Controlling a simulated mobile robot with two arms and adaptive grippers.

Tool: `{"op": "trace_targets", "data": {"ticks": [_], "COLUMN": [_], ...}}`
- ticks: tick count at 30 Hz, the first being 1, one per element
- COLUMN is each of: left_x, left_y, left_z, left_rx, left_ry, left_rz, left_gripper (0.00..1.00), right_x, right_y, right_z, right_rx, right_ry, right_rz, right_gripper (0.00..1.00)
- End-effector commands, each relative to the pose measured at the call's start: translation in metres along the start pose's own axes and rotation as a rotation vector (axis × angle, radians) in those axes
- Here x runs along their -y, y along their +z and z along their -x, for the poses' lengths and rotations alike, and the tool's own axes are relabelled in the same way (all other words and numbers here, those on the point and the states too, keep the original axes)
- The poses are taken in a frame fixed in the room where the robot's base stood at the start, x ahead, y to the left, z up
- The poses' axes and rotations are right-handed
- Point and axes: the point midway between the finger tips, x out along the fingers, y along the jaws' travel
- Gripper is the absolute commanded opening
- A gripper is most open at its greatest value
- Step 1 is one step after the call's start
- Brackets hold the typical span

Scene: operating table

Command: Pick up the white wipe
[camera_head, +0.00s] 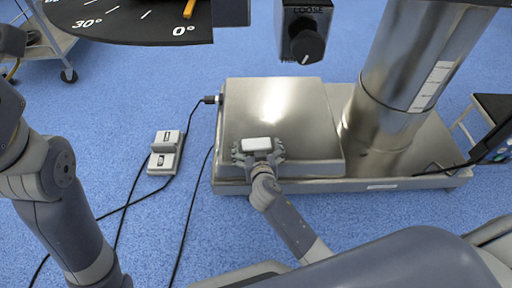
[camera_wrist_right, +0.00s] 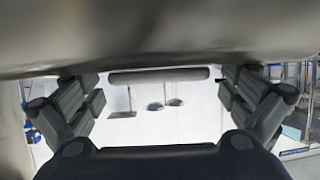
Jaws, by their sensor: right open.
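A small white block with rounded corners, which looks like the white wipe (camera_head: 257,144), shows in the head view in front of the steel base. My right gripper (camera_head: 258,151) is open, with one finger on each side of it. In the right wrist view a rounded grey bar (camera_wrist_right: 158,75) spans most of the space between the open fingers; it may be the wipe seen edge-on. Small gaps show at both its ends. I cannot tell what it rests on. My left arm shows at the left of the head view, but its gripper is out of view.
A steel base (camera_head: 280,100) with a thick column (camera_head: 415,60) stands on the blue floor. A pale foot pedal (camera_head: 166,152) with black cables lies to its left. A dark dial plate (camera_head: 130,22) and a black knob (camera_head: 305,45) are at the top.

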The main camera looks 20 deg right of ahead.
Motion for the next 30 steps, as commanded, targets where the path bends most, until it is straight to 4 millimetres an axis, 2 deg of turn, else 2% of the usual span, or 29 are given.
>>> {"op": "trace_targets", "data": {"ticks": [4,9,22,30], "left_x": [0.0,0.0,0.0,0.003], "left_y": [0.0,0.0,0.0,0.004], "left_z": [-0.001,-0.001,-0.002,-0.003], "left_rx": [0.0,0.001,-0.002,0.015], "left_ry": [0.0,0.0,0.0,-0.011], "left_rz": [0.0,0.0,0.001,0.004], "left_gripper": [0.0,0.0,0.0,0.0], "right_x": [0.0,0.0,0.0,-0.004], "right_y": [0.0,0.0,-0.001,-0.015], "right_z": [0.001,0.001,0.001,0.0], "right_rx": [0.0,0.0,0.001,-0.001], "right_ry": [0.0,0.0,-0.001,-0.002], "right_rz": [0.0,0.0,0.0,0.001], "right_gripper": [1.0,0.68,0.66,0.66]}}
